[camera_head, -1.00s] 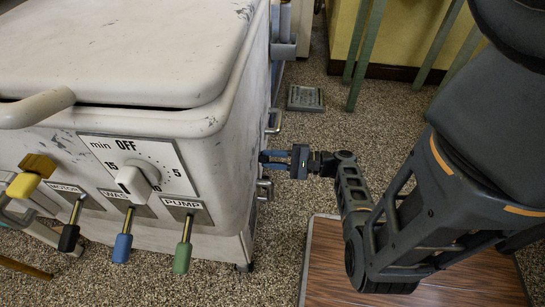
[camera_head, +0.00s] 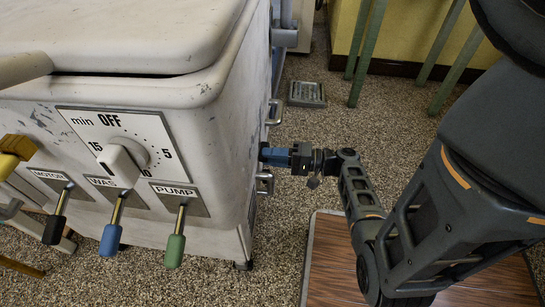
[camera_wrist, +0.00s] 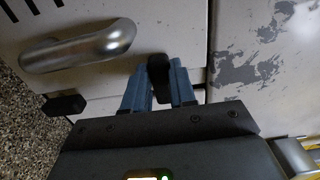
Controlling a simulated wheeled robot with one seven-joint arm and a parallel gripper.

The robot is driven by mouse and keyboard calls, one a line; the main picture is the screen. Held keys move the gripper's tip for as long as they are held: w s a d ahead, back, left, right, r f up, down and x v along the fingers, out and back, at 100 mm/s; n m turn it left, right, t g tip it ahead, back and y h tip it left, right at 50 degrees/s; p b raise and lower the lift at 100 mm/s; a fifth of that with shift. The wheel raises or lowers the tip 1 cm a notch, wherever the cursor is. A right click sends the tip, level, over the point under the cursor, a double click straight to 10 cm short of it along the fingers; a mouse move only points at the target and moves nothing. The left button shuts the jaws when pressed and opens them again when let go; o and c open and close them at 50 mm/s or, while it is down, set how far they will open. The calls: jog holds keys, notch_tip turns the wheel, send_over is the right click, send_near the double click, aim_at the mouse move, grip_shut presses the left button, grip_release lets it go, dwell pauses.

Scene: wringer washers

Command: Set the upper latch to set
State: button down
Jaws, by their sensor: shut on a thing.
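My gripper (camera_head: 265,156) is at the right side wall of the white washer (camera_head: 205,120), with its blue fingers close together. In the wrist view, my gripper (camera_wrist: 160,78) has one finger on each side of a small black latch (camera_wrist: 158,68) and is shut on it. This seems to be the upper latch, farther from the floor. A second black latch (camera_wrist: 65,105) shows to the left in the wrist view, apart from the fingers. The latches cannot be made out in the head view. No set marking is readable.
A silver handle (camera_wrist: 85,46) sticks out near the latches. The head view shows metal handles (camera_head: 274,112) on the washer's side, above and below my gripper. Several levers (camera_head: 113,225) and a dial (camera_head: 122,160) are on the front.

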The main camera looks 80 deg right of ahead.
jog(key=shift+f, duration=0.1)
dwell(0.3)
jog(key=c, duration=0.9)
grip_release()
jog(key=s, duration=0.5)
jog(key=s+p, duration=0.1)
jog(key=s, duration=0.1)
jog(key=shift+s+d, duration=0.25)
jog(key=shift+s, duration=0.15)
